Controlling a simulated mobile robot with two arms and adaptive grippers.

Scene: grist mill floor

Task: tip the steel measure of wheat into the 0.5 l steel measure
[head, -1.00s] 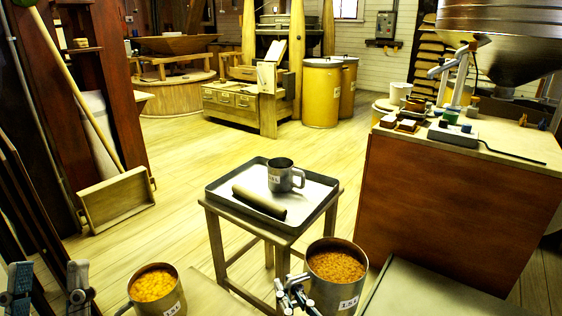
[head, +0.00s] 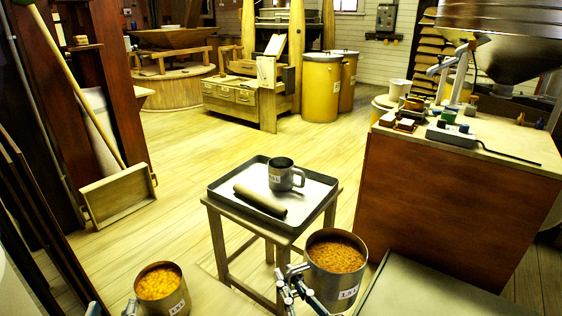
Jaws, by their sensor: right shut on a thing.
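The steel measure of wheat (head: 322,284), full of orange-brown grain, is at the bottom centre of the head view, upright and close in front of the small table. My right gripper (head: 290,284) is shut on it at its left side, where the handle is mostly hidden by the fingers. The smaller steel measure (head: 280,178), with a handle on its right and a label that looks like 0.5 l, stands upright on a tray (head: 222,197) on the table. Its inside looks empty, though its bottom is hidden.
A wooden roller (head: 260,201) lies on the tray, left of and in front of the small measure. Another steel measure (head: 176,301) with yellower grain stands at the bottom left. A brown cabinet (head: 455,215) stands to the right.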

